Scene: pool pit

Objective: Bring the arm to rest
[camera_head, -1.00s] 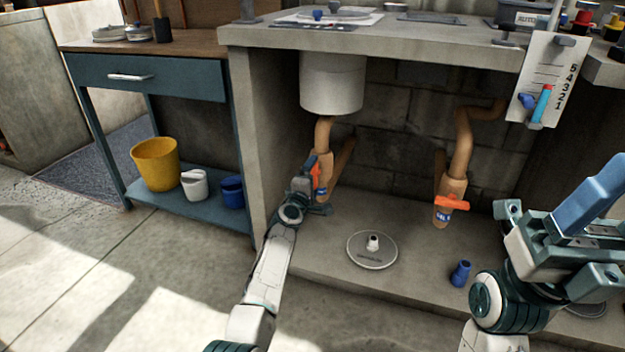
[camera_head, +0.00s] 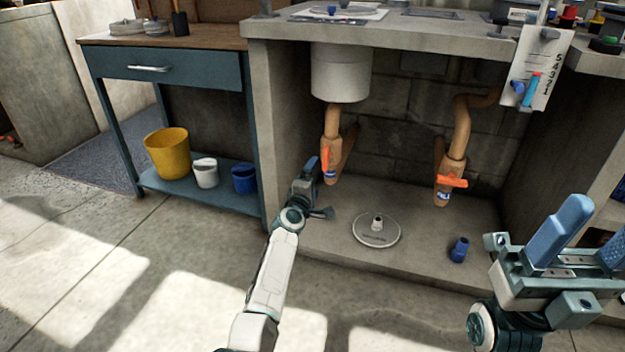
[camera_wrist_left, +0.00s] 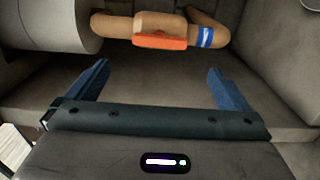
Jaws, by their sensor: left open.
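My left gripper (camera_head: 319,190) is inside the concrete bay, just below and left of the left pipe's valve. In the left wrist view, its two blue fingers (camera_wrist_left: 158,82) are wide apart with nothing between them. The left pipe's orange handle (camera_wrist_left: 160,41) lies beyond the fingertips, apart from them. My left arm reaches in from the bottom of the head view. My right gripper (camera_head: 588,240) is raised at the right edge, its blue fingers apart and empty.
The left pipe (camera_head: 331,150) hangs under a white cylinder (camera_head: 340,77). A second valved pipe (camera_head: 452,165) is right of it. A round disc (camera_head: 360,232) and blue fitting (camera_head: 459,249) are on the bay floor. A blue table (camera_head: 200,72) stands left; floor in front is open.

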